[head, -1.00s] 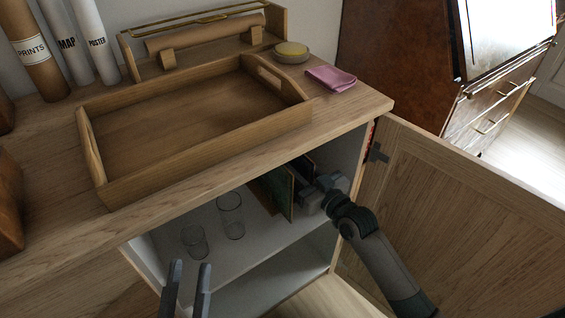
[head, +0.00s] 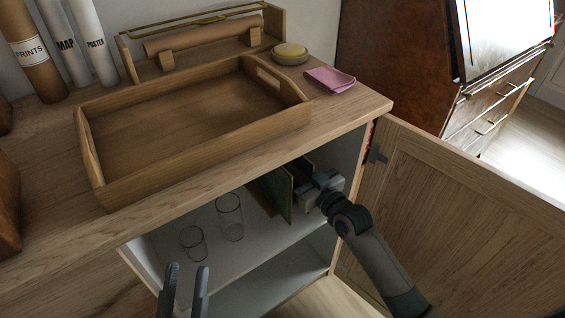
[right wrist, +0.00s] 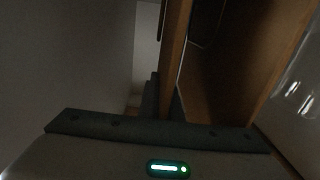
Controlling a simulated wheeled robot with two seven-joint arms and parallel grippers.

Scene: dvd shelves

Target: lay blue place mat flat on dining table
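No plainly blue place mat and no dining table can be made out. Several thin flat pieces stand upright inside the open cabinet (head: 265,267); the front one (head: 274,192) has a dark green face and a light wooden edge. My right gripper (head: 304,193) is inside the cabinet at the right end of these pieces. In the right wrist view its dark fingers (right wrist: 165,98) lie on either side of a wooden edge (right wrist: 174,45); whether they press on it is unclear. My left gripper (head: 185,288) is low in front of the cabinet, fingers apart, empty.
Two clear glasses (head: 229,218) stand on the shelf left of the upright pieces. The cabinet door (head: 460,210) is open to the right. On the top are a wooden tray (head: 205,142), a pink cloth (head: 330,80), a round tin (head: 290,55) and labelled tubes (head: 60,45).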

